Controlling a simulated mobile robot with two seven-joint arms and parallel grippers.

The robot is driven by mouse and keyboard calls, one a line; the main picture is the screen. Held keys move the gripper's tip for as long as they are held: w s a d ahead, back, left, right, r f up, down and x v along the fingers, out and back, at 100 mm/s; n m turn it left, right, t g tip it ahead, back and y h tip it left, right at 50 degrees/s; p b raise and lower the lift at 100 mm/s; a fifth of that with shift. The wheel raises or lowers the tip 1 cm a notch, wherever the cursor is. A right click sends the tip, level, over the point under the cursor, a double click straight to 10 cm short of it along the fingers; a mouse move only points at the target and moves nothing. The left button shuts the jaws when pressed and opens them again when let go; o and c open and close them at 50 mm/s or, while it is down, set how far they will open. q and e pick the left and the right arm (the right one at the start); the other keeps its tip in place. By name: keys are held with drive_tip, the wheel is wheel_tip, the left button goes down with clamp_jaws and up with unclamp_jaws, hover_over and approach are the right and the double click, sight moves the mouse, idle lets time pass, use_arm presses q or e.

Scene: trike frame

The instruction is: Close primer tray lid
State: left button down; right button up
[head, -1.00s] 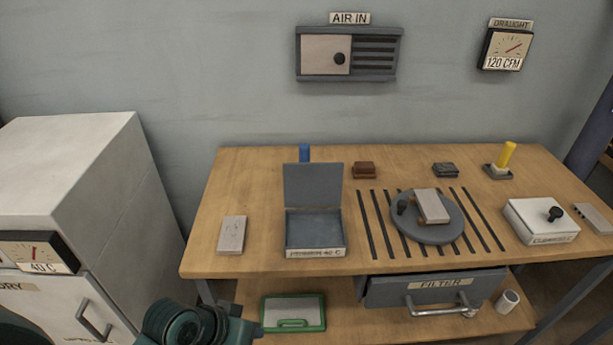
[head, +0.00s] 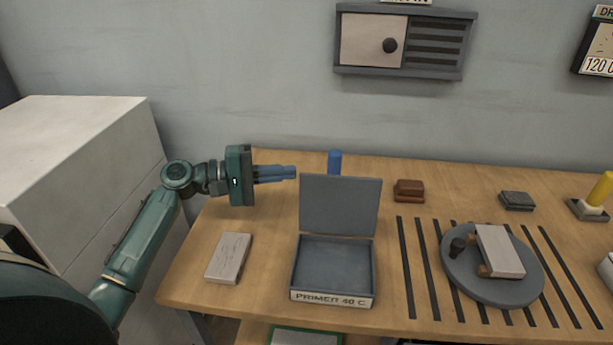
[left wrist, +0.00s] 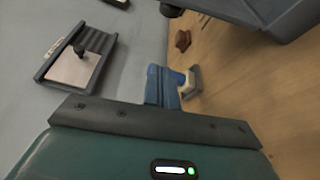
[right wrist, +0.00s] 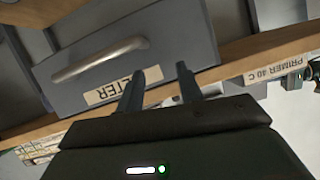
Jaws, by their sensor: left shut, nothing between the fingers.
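The grey primer tray (head: 333,298), labelled PRIMER 40 C, stands on the bench with its lid (head: 340,205) raised, roughly upright at the back edge. The inside looks empty. My left gripper (head: 294,172) is shut and empty, level with the lid's top edge and just left of it, apart from it. In the left wrist view its shut blue fingers (left wrist: 163,86) point toward a blue stick, and the grey lid (left wrist: 265,12) shows at upper right. My right gripper (right wrist: 168,71) is open and empty before the filter drawer (right wrist: 125,55); the head view does not show it.
A blue stick (head: 335,162) stands behind the lid. A pale block (head: 229,258) lies left of the tray. A brown block (head: 408,190) sits behind. Bench in front of the tray is narrow.

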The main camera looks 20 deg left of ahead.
sight(325, 179)
use_arm(q)
drive_tip(key=d, duration=0.3)
drive_tip(key=d+p, duration=0.1)
drive_tip(key=d, duration=0.1)
drive_tip(key=w+d+p, duration=0.1)
drive_tip(key=d, duration=0.2)
drive_tip(key=shift+d+r, duration=0.15)
drive_tip(key=shift+d, duration=0.15)
use_arm(e)
drive_tip(key=shift+a+f+g, duration=0.3)
drive_tip(key=shift+a+f, duration=0.05)
drive_tip(key=shift+a, duration=0.1)
